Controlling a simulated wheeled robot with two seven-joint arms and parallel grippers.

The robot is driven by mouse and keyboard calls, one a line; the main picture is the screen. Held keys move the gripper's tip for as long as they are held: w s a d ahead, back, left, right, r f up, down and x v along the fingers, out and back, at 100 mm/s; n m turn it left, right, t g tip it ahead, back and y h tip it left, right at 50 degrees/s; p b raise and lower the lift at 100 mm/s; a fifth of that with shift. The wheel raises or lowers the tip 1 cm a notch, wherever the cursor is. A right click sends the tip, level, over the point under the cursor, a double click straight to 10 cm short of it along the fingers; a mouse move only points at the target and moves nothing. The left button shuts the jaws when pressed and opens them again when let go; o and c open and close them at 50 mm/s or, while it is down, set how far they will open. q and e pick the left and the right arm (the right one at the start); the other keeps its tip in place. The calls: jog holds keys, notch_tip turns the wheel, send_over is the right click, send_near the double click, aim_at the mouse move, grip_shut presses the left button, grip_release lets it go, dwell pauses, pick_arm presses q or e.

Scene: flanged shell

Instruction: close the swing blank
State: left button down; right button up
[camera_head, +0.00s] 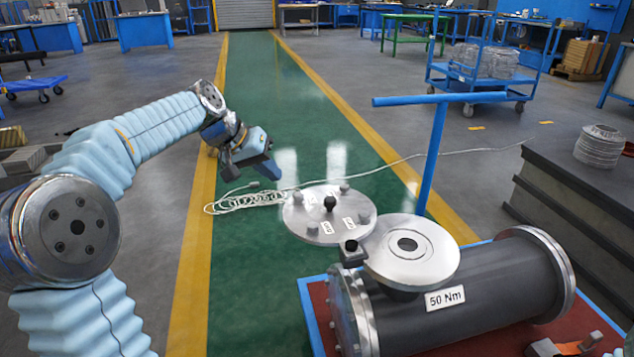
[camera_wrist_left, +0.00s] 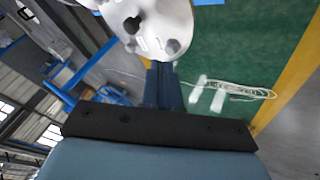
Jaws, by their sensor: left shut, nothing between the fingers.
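The swing blank (camera_head: 318,228) is a round grey metal plate with a black knob (camera_head: 329,203) and several small studs. It is swung out to the far left of the flanged nozzle (camera_head: 421,262), whose dark central opening is uncovered. The nozzle sits on top of the dark grey shell (camera_head: 500,293), and a black pivot block (camera_head: 352,254) is at its left edge. My left gripper (camera_head: 272,172) is shut and empty, to the left of the blank and apart from it. In the left wrist view, its blue fingers (camera_wrist_left: 164,85) lie just below the blank (camera_wrist_left: 165,18). My right gripper is out of view.
A blue T-shaped post (camera_head: 434,150) rises behind the nozzle. The shell rests on a red-topped blue stand (camera_head: 312,312). A coiled white cable (camera_head: 240,200) lies on the green floor. A dark stack (camera_head: 580,200) stands at right.

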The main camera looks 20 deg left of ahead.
pick_arm(q)
send_near(313, 212)
jog(key=w, duration=0.1)
jog(key=w+f, duration=0.2)
jog(key=shift+w+a+f, duration=0.15)
jog(key=shift+w+a, duration=0.2)
jog(key=d, duration=0.1)
jog(key=w+d, duration=0.1)
jog(key=d, duration=0.1)
jog(key=shift+w, duration=0.1)
jog(key=shift+w+d+f, duration=0.1)
jog(key=shift+w+d, duration=0.05)
jog(key=shift+d, duration=0.25)
